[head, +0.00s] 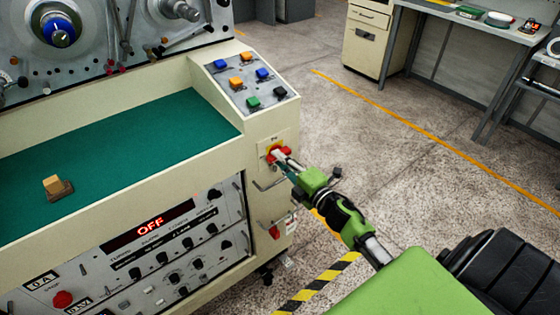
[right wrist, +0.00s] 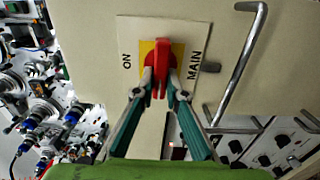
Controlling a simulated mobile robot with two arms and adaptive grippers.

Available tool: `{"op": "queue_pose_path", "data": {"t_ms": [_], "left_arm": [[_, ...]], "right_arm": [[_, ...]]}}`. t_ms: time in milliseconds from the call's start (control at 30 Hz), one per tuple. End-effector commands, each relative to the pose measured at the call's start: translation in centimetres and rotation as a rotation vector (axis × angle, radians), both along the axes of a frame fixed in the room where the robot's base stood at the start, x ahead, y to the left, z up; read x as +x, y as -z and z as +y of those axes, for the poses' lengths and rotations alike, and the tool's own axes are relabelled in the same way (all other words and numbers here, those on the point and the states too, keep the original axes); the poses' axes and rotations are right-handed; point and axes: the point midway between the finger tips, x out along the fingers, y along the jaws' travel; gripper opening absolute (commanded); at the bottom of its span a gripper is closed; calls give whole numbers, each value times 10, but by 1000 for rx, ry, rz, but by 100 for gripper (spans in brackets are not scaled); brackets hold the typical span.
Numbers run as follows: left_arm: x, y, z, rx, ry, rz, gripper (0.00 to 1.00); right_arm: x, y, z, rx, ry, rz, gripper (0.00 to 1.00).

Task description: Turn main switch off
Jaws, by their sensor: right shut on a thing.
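The main switch is a red rotary handle on a yellow square, on the cream front panel of the machine. In the head view the switch (head: 273,149) sits below the button box. In the right wrist view the red handle (right wrist: 159,66) is upright in the picture, with ON printed to its left and MAIN to its right; no OFF label shows on the plate. My right gripper (head: 285,161) has its fingertips on both sides of the handle and is shut on it; its fingers (right wrist: 160,91) show in the wrist view. My left gripper is not in view.
A metal bar handle (right wrist: 243,65) is beside the switch plate. A display (head: 150,226) on the lower panel reads OFF. A button box (head: 250,83) is above the switch. A wooden block (head: 53,186) lies on the green worktop (head: 130,140). Open floor lies to the right.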

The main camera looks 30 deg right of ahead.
Motion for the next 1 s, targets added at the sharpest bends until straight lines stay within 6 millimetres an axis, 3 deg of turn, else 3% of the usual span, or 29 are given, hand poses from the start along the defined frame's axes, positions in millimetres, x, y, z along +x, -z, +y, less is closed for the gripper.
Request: {"op": "queue_pose_path", "data": {"t_ms": [500, 533, 600, 1000], "left_arm": [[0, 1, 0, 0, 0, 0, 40], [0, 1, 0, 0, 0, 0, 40], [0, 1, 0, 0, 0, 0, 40], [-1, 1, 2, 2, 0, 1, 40]], "right_arm": [[0, 1, 1, -20, -1, 0, 0], [0, 1, 1, -21, -1, 0, 18], [0, 1, 1, -20, -1, 0, 29], [-4, 1, 0, -17, -1, 0, 29]]}}
